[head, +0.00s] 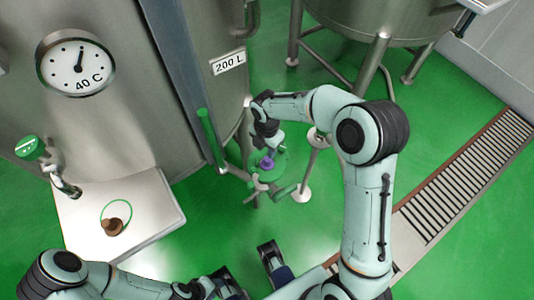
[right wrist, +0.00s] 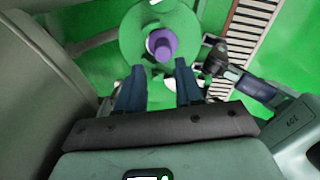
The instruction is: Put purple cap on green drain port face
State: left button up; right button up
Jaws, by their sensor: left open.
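The purple cap (head: 267,162) is at the green drain port face (head: 281,160), low beside the big tank. In the right wrist view the cap (right wrist: 162,44) stands out from the middle of the round green face (right wrist: 133,40). I cannot tell how firmly it sits there. My right gripper (head: 268,147) is close above the cap. Its two dark fingers are spread apart in the right wrist view (right wrist: 159,68), with the cap just beyond their tips and nothing between them. My left gripper (head: 248,269) is open and empty, nearer the bottom of the head view.
The tank carries a dial (head: 76,64) and a 200 L label (head: 228,62). A pale shelf (head: 150,205) at left holds a brown stopper (head: 112,227). A second tank (head: 380,18) stands on legs behind. A floor grate (head: 470,180) runs at right; green floor around it is clear.

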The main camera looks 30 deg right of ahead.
pick_arm(q)
jog(key=shift+s+r+p, duration=0.2)
jog(key=shift+r+p, duration=0.15)
pick_arm(e)
notch_tip(320, 180, up, 5)
jog(key=shift+r, duration=0.1)
dwell(0.3)
